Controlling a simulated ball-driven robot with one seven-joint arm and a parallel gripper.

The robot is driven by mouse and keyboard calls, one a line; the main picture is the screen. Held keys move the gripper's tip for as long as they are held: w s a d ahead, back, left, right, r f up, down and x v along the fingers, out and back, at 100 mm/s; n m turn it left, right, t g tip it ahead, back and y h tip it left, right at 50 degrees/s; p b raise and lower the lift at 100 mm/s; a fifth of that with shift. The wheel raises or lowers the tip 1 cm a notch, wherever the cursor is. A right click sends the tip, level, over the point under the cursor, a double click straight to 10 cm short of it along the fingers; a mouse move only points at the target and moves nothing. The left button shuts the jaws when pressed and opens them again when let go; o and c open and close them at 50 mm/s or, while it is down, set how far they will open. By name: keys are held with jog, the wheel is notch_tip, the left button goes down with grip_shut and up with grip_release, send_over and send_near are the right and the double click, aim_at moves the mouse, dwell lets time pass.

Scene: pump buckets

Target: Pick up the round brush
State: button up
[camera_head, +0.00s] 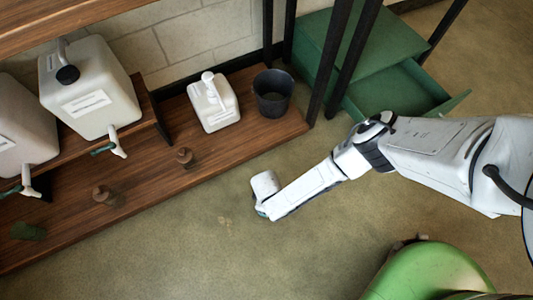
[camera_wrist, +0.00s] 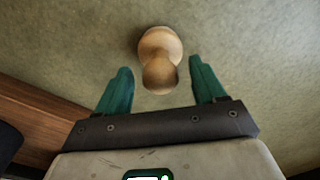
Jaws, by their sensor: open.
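A light wooden round piece with a knob on top, which looks like the round brush (camera_wrist: 160,45), shows in the wrist view over the greenish floor. My gripper (camera_wrist: 160,66) is open, with one teal finger to each side of the knob in the picture. Neither finger visibly touches it, and I cannot tell how far below the fingertips it is. In the head view my gripper (camera_head: 262,212) is low over the floor, in front of the shelf. The wooden piece is not visible there, apparently hidden by my arm.
Brown knobbed pieces (camera_head: 184,157) (camera_head: 103,195) and a green block (camera_head: 28,231) are on the wooden shelf (camera_head: 245,143). White canisters (camera_head: 90,90), a pump bottle (camera_head: 213,103) and a dark bucket (camera_head: 272,92) stand behind. A green cabinet (camera_head: 375,55) has its drawer open. Floor left of my gripper is clear.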

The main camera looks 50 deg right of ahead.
jog(key=shift+f, duration=0.55)
jog(key=shift+c, duration=0.4)
jog(key=shift+r, duration=0.1)
jog(key=c, duration=1.1)
